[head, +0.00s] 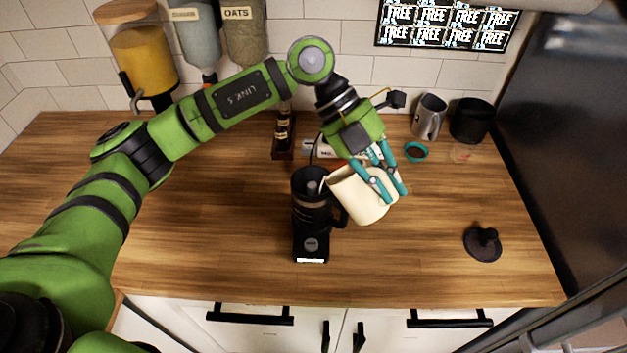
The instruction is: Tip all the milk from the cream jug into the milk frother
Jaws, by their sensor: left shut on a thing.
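The black milk frother (311,215) stands upright near the middle of the wooden counter, its top open and its handle on the right. My left gripper (384,186) is shut on the cream-coloured jug (362,197), just right of the frother. The jug is tilted to the left, with its mouth over or beside the frother's rim. A white streak (322,186) shows at the jug's lip by the frother's opening. The milk level in each vessel cannot be seen. My right gripper is not in view.
A black lid (483,244) lies on the counter at the right. A steel pitcher (429,117), a black canister (471,120) and a teal-rimmed item (416,152) stand at the back right. Dispensers (143,57) hang at the back left. The front counter is clear.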

